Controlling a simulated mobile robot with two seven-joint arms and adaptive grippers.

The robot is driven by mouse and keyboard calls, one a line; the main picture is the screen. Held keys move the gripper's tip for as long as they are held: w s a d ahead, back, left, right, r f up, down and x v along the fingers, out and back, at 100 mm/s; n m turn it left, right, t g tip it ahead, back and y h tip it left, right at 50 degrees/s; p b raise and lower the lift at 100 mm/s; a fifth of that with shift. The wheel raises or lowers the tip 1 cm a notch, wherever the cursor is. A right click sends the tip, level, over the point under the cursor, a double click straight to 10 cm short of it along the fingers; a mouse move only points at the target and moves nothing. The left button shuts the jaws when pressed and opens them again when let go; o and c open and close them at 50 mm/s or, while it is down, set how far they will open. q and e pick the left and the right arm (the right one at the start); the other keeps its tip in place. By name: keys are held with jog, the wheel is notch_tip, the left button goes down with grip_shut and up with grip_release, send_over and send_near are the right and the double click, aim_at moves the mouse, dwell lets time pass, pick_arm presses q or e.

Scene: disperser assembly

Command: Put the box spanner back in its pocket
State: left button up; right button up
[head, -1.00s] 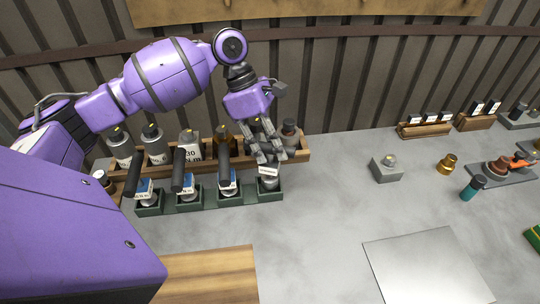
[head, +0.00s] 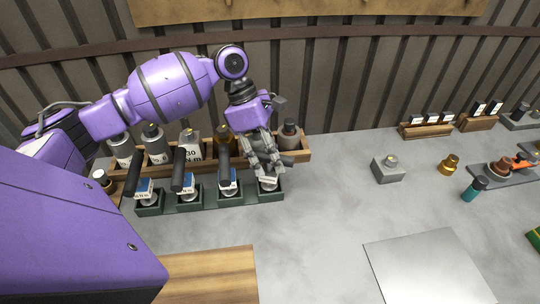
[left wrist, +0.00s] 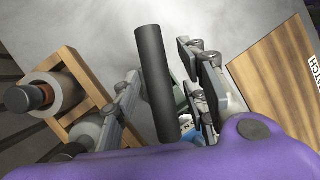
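My left gripper (head: 267,168) is over the rightmost pocket of the green tray (head: 210,203). Just under its fingers is the box spanner, a pale metal piece with a white tag (head: 268,180), low in that pocket. The fingers appear shut on it, but they hide most of it. In the left wrist view the gripper (left wrist: 165,85) has a finger on either side of a black handle (left wrist: 155,80). That handle hides the space between the fingers. My right gripper is not in view.
Black-handled tools with blue labels (head: 228,181) stand in the other pockets, close to my left gripper. A grey block (head: 387,170), brass part (head: 450,165) and metal plate (head: 430,270) are on the right. The middle bench is clear.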

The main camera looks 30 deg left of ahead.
pick_arm(q)
jog(key=v, duration=1.2)
jog(key=shift+p, duration=0.3)
